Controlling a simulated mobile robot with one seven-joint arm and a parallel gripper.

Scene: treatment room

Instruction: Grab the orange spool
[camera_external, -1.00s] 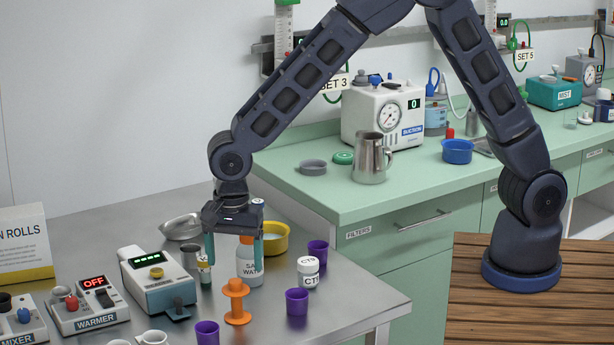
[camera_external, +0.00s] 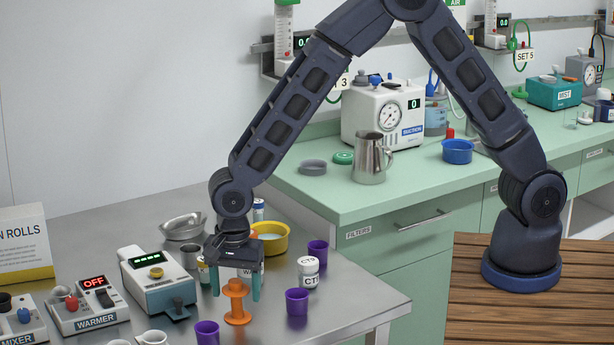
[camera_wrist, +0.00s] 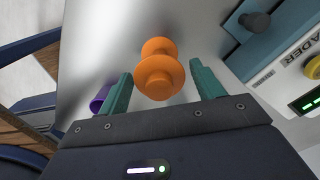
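The orange spool (camera_external: 237,302) stands upright on the steel table, and its upper flange shows in the external view between the fingers of my gripper (camera_external: 235,290). In the wrist view the orange spool (camera_wrist: 158,72) lies between and slightly ahead of the two teal fingertips of my gripper (camera_wrist: 160,78). The fingers are spread wide, with a visible gap on each side of the spool. Nothing is held.
Purple cups stand close by, one to the right (camera_external: 297,301) and one at the front left (camera_external: 207,332). A white CTS jar (camera_external: 308,273) is behind right. A white-and-teal device (camera_external: 158,282) is to the left. A yellow bowl (camera_external: 270,240) is behind.

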